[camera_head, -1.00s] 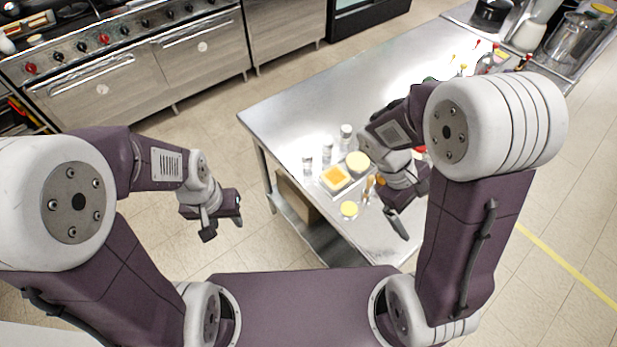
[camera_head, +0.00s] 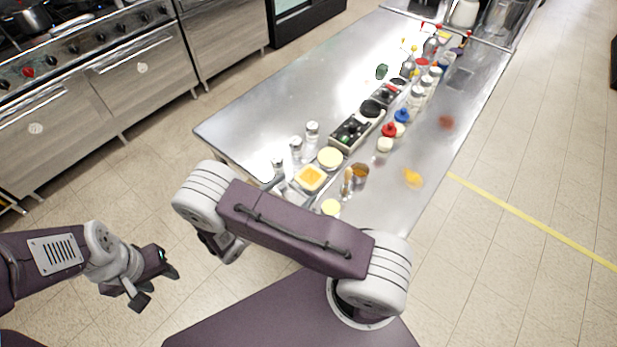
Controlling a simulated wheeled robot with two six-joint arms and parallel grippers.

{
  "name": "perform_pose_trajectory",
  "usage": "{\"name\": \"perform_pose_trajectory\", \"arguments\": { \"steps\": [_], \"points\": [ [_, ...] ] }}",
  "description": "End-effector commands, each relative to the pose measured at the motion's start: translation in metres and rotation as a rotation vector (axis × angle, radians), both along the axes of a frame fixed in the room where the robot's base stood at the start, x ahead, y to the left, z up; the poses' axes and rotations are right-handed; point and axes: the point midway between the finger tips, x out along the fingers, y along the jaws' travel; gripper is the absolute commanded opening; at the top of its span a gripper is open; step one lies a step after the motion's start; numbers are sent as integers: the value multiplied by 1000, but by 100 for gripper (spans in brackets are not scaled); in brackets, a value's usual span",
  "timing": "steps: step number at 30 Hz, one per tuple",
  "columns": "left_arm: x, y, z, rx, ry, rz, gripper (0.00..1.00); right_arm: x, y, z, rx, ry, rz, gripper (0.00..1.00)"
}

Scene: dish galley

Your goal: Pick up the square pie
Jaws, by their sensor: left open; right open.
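The square pie (camera_head: 311,178), with a yellow-orange top and pale edge, lies near the front left edge of the metal table (camera_head: 290,100). My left gripper (camera_head: 158,287) is open and empty over the floor at lower left, well away from the table.
Round yellow items (camera_head: 330,158) (camera_head: 331,207) lie beside the pie, with shakers (camera_head: 312,133) behind it. Bottles line the far right side. The table's left part is clear.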

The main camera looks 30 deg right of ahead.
Motion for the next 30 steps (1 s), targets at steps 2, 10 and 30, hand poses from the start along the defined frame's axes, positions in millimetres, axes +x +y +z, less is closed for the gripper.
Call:
{"name": "perform_pose_trajectory", "arguments": {
  "steps": [2, 10, 30],
  "points": [
    [0, 0, 0, 0, 0, 0, 43, 1, -1, 0, 0, 0, 0, 98],
    [0, 0, 14, 0, 0, 0, 43, 16, -41, -8, -1, 2, -4, 98],
    [0, 0, 14, 0, 0, 0, 43, 20, -47, -11, 0, -1, 0, 25]
  ]
}}
